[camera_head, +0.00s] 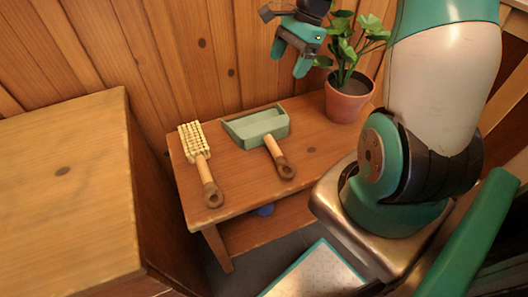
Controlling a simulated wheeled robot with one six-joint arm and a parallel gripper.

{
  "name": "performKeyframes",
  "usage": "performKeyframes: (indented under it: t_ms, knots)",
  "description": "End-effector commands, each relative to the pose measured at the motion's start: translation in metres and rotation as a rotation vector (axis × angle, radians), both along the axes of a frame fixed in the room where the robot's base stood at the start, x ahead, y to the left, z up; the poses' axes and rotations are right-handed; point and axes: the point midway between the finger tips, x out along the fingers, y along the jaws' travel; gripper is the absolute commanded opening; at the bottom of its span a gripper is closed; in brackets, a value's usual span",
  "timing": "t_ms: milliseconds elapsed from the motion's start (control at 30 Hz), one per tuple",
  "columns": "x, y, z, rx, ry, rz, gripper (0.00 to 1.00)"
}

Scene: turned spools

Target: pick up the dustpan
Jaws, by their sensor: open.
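The dustpan (257,127) lies on a low wooden table, with a green pan and a wooden handle (277,152) that ends in a dark brown tip with a hole. The handle points down and to the right in the picture. My gripper (290,66) is open and empty, in the air above and beyond the dustpan, near the wooden wall. It is apart from the dustpan. The dustpan is in full view.
A brush (202,167) with pale bristles lies left of the dustpan on the table (237,182). A potted plant (347,103) stands right of it, close to my gripper. A wooden cabinet (62,172) is at the left. A blue object (265,210) is under the table.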

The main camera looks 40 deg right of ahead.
Motion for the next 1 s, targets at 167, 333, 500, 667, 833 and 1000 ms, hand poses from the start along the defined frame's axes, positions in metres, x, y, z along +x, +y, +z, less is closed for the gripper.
performKeyframes:
  t_ms: [167, 333, 500, 667, 833, 1000]
  knots:
    - [-0.003, -0.029, -0.038, 0.023, 0.056, -0.172, 0.79]
    - [-0.001, -0.021, -0.064, 0.027, 0.065, -0.189, 0.79]
    - [0.003, -0.006, -0.101, 0.026, 0.065, -0.186, 0.79]
    - [0.006, 0.006, -0.13, 0.025, 0.064, -0.185, 0.79]
    - [0.008, 0.013, -0.145, 0.024, 0.061, -0.186, 0.79]
    - [0.01, 0.02, -0.158, 0.025, 0.063, -0.184, 0.79]
